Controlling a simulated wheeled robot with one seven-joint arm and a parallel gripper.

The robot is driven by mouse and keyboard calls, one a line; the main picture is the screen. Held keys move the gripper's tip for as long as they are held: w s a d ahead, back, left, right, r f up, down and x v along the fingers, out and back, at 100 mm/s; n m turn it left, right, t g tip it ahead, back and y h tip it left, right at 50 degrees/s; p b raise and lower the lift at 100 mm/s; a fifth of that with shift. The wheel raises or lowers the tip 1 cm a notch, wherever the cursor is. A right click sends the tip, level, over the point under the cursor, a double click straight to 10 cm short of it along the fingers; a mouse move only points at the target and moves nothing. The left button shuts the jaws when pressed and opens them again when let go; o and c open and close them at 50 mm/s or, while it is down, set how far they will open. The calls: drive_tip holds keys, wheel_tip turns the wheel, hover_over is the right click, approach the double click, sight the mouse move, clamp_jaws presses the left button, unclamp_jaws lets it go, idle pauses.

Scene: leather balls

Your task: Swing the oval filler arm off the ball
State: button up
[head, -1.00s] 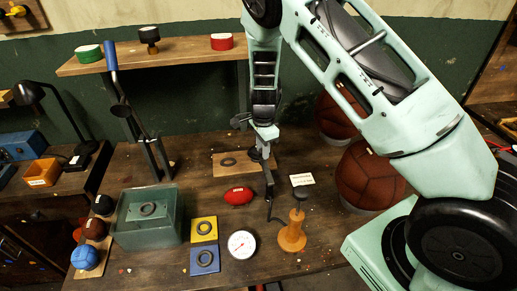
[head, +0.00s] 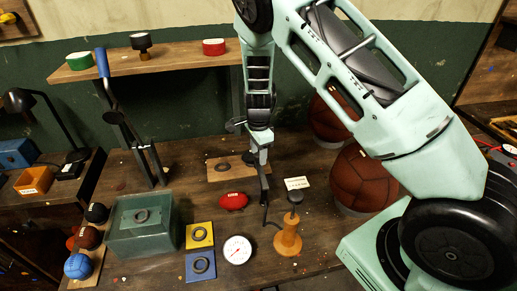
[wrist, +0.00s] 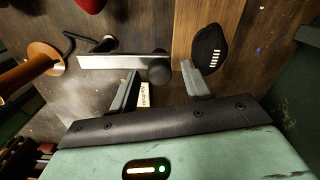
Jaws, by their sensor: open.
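My gripper (wrist: 158,72) is open, pointing down over the table in the head view (head: 265,190). A black round knob (wrist: 159,71) sits between its fingertips in the wrist view, at the end of a flat pale metal bar (wrist: 110,62). The bar's other end is near a bent black tube (wrist: 72,40). I cannot tell whether the fingers touch the knob. A red oval ball (head: 233,201) lies left of my gripper; its edge shows in the wrist view (wrist: 90,4), apart from the bar. A black oval piece with white stripes (wrist: 208,48) lies beyond the right finger.
An orange wooden post (head: 287,238) with a dark top stands right of my gripper. A round gauge (head: 237,249), yellow plate (head: 199,234), blue plate (head: 201,265) and green box (head: 145,238) are nearby. Large brown balls (head: 362,178) stand behind right.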

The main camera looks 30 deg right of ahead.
wheel_tip(320, 180, up, 18)
drive_tip(key=b, duration=0.3)
drive_tip(key=shift+f+b, duration=0.25)
drive_tip(key=shift+b, duration=0.05)
